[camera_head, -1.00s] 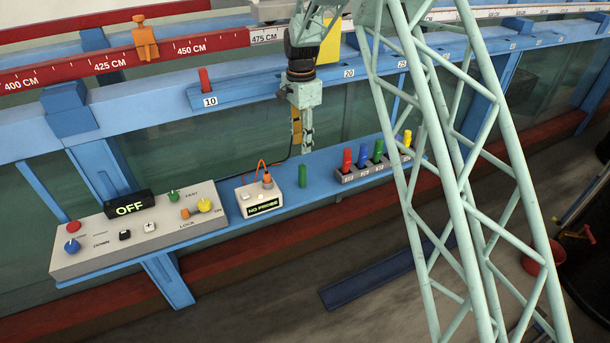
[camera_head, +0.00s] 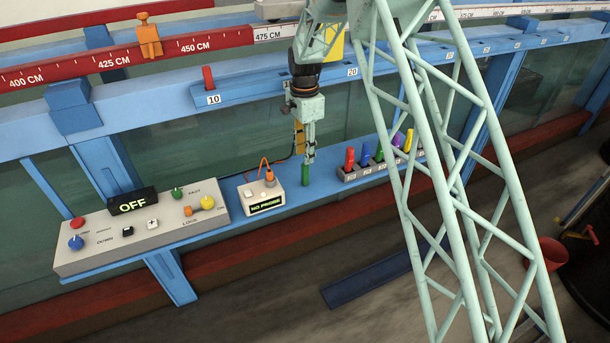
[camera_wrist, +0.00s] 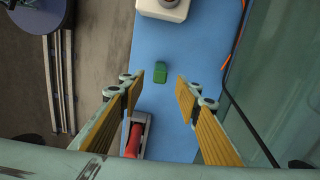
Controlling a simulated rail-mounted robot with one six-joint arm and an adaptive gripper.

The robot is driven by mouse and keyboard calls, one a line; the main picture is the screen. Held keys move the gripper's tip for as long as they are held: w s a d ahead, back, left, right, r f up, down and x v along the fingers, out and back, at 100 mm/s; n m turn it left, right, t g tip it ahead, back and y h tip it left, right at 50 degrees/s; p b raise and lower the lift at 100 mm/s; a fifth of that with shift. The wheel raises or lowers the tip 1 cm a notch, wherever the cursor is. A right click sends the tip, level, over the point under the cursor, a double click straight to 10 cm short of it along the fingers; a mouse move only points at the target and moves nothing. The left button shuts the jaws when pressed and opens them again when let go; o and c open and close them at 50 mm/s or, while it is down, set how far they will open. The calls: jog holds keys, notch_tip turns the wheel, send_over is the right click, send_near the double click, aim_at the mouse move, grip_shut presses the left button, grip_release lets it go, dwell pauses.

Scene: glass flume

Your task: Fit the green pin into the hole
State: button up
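The green pin (camera_head: 306,175) stands upright by itself on the blue shelf, just right of the probe box. My gripper (camera_head: 308,158) points down right above it, with the fingertips close to its top. In the wrist view the green pin (camera_wrist: 160,73) shows from above, between and slightly beyond the two open fingers (camera_wrist: 159,86), with space on both sides. Nothing is held. A blue beam (camera_head: 250,91) carries number labels such as 10 and 20, and a red pin (camera_head: 208,78) stands in it by the 10. I cannot make out an empty hole.
A grey rack (camera_head: 352,174) of coloured pins stands right of the green pin. The "NO PROBE" box (camera_head: 249,193) with an orange cable is close on the left. A control panel (camera_head: 100,258) reading OFF lies further left. Glass is behind the shelf.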

aim_at(305, 169)
jog(key=shift+f, duration=1.55)
jog(key=shift+f, duration=0.15)
jog(key=shift+f+p, duration=0.4)
jog(key=shift+f, duration=2.05)
jog(key=shift+c, duration=0.6)
jog(key=c, duration=0.9)
